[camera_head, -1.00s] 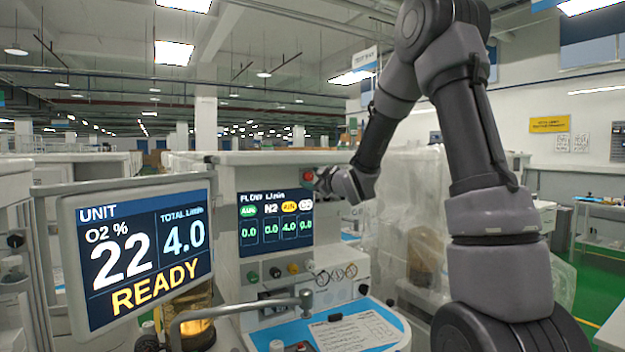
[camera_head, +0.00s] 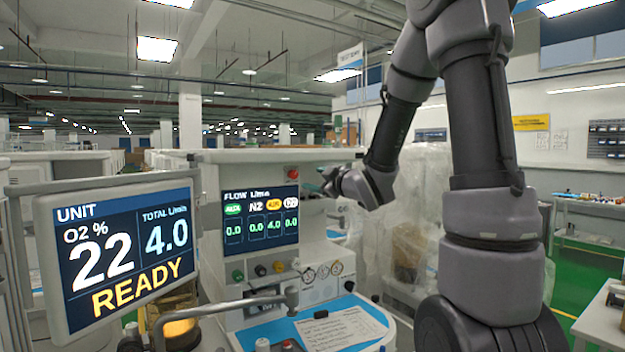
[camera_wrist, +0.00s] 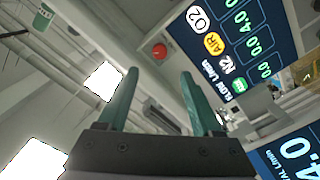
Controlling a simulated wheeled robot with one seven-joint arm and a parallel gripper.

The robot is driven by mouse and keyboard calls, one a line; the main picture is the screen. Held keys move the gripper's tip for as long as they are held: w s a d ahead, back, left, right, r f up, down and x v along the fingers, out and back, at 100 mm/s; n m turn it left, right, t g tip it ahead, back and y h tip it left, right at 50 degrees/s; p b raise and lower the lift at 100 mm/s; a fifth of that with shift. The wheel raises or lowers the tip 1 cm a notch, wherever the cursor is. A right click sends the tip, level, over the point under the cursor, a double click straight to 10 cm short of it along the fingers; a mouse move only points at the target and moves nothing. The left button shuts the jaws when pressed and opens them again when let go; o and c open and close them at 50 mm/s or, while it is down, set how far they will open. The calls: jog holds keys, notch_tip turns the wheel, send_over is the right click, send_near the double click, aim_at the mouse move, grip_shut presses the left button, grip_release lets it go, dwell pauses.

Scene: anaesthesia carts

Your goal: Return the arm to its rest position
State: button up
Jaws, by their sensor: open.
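My arm (camera_head: 480,130) reaches up from the right of the head view, bends at the top and comes down toward the anaesthesia machine. My gripper (camera_head: 326,182) is at the right of the flow screen (camera_head: 260,215), a little right of the red button (camera_head: 291,173), with a gap between them. In the wrist view my gripper (camera_wrist: 158,78) has its two greenish fingers apart with nothing between them. The red button (camera_wrist: 159,51) shows beyond the fingertips, and the flow screen (camera_wrist: 235,40) is at the upper right.
A unit monitor (camera_head: 122,250) reading READY stands at the left front. A blue-edged worktop (camera_head: 375,318) with a paper sheet (camera_head: 340,330) lies below the flow screen. A plastic-wrapped cart (camera_head: 425,190) stands behind my arm. Green floor (camera_head: 585,262) is open at the right.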

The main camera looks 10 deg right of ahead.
jog(key=s+d+r+m+g+h, duration=0.2)
jog(key=s+d+m+g+h, duration=0.35)
jog(key=s+m, duration=0.55)
jog(key=s+a+f+m+g+y, duration=0.1)
jog(key=s+m+g, duration=0.1)
jog(key=s, duration=0.7)
jog(key=s+a+f+m+g+y, duration=0.1)
jog(key=s+a+m+g, duration=0.1)
jog(key=s, duration=0.7)
jog(key=shift+s+a+f+m+g, duration=0.25)
jog(key=shift+s+m+g, duration=0.1)
jog(key=shift+m, duration=0.35)
jog(key=shift+w+d, duration=0.1)
